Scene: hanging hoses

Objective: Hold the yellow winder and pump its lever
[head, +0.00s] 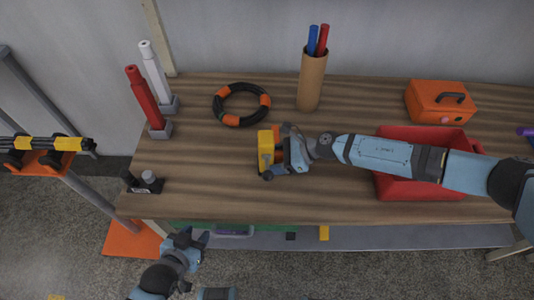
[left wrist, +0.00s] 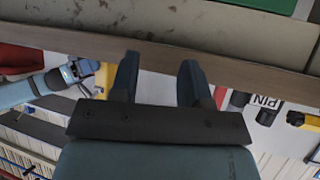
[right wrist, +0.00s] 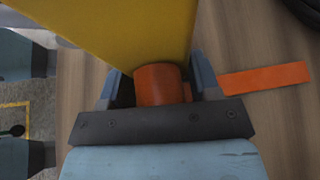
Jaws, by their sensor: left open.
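The yellow winder (head: 265,149) stands on the wooden workbench, left of its middle; its yellow body fills the top of the right wrist view (right wrist: 120,25). My right gripper (head: 283,151) is at its right side, with fingers on both sides of an orange cylinder (right wrist: 160,84) on the winder. Whether the fingers clamp it is unclear. A flat orange bar (right wrist: 265,80), perhaps the lever, sticks out to the right in that view. My left gripper (head: 188,240) is open and empty, below the bench's front edge, apart from the winder; its fingers show in the left wrist view (left wrist: 158,75).
The workbench (head: 210,190) holds a black-orange hose ring (head: 241,86), red and white tubes (head: 143,97), a cardboard cylinder with pens (head: 311,82), a red bin (head: 400,188) partly behind my right arm, and an orange toolbox (head: 440,103). The bench front edge lies between my left gripper and the winder.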

